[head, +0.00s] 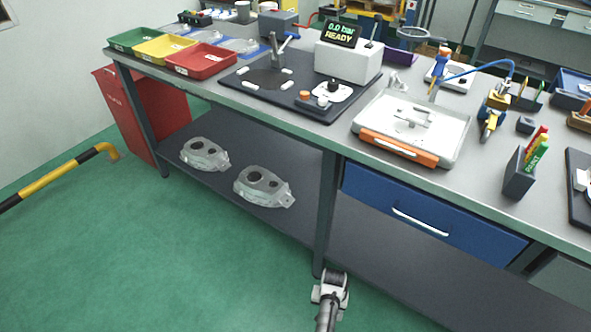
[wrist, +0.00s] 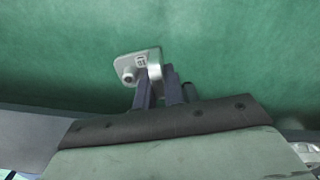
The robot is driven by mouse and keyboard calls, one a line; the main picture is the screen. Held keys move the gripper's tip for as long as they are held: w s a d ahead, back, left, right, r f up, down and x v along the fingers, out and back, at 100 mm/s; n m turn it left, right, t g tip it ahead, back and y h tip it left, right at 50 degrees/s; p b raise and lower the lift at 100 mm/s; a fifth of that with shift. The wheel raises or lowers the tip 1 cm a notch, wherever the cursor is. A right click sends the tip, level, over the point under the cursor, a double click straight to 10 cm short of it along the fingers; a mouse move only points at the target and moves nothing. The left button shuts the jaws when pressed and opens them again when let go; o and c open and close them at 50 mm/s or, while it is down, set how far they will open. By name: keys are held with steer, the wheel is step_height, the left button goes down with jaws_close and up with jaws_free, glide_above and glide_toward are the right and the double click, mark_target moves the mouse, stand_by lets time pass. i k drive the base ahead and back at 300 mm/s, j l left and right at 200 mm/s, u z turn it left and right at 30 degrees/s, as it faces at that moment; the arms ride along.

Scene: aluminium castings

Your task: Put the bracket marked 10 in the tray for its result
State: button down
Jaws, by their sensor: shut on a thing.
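A small pale metal bracket (wrist: 128,66) with a round boss and a small dark-on-white mark is held at the tips of my gripper (wrist: 158,82) in the wrist view. The mark is too small to read surely. The jaws are shut on the bracket's edge, over the green floor. In the head view my gripper (head: 331,284) is low in front of the bench, near a table leg, and the bracket is hard to make out there. Green (head: 134,40), yellow (head: 163,48) and red (head: 200,61) trays stand side by side at the bench's back left; their labels are unreadable.
Two castings (head: 204,154) (head: 264,187) rest on the lower shelf. A red bin (head: 128,100) stands at left.

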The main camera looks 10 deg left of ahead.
mark_target(158, 52)
steer(key=i+j, duration=0.25)
steer(key=j, duration=0.35)
steer(key=i+j+u, duration=0.1)
steer(key=j, duration=0.45)
steer(key=i+j, duration=0.35)
steer(key=j, duration=0.25)
steer(key=i+j+u, duration=0.1)
steer(key=i+j, duration=0.15)
steer(key=j, duration=0.3)
steer(key=i+j, duration=0.3)
steer(key=j, duration=0.25)
steer(key=i+j+u, duration=0.1)
steer(key=i+j, duration=0.15)
steer(key=j, duration=0.3)
steer(key=i+j, duration=0.3)
steer(key=j, duration=0.25)
steer(key=i+j+u, duration=0.1)
steer(key=i+j, duration=0.15)
steer(key=j, duration=0.25)
